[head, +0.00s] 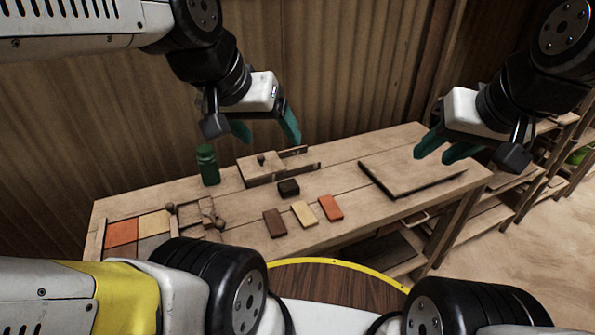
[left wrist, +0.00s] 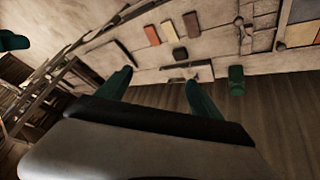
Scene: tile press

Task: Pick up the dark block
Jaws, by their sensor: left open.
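The dark block (head: 289,187) is a small near-black piece on the wooden table, between the wooden press and the row of tiles. It also shows in the left wrist view (left wrist: 180,54), beyond my fingers. My left gripper (head: 267,133) is open and empty, held in the air above and behind the block, apart from it. Its two green fingers also show spread in the left wrist view (left wrist: 160,88). My right gripper (head: 441,149) hangs above the right part of the table, its green fingers apart with nothing between them.
Brown (head: 274,223), yellow (head: 304,214) and orange (head: 331,207) tiles lie in front of the block. A wooden press (head: 262,173) and green bottle (head: 207,165) stand behind it. A flat board (head: 410,175) lies right; a tray of coloured squares (head: 101,238) sits left.

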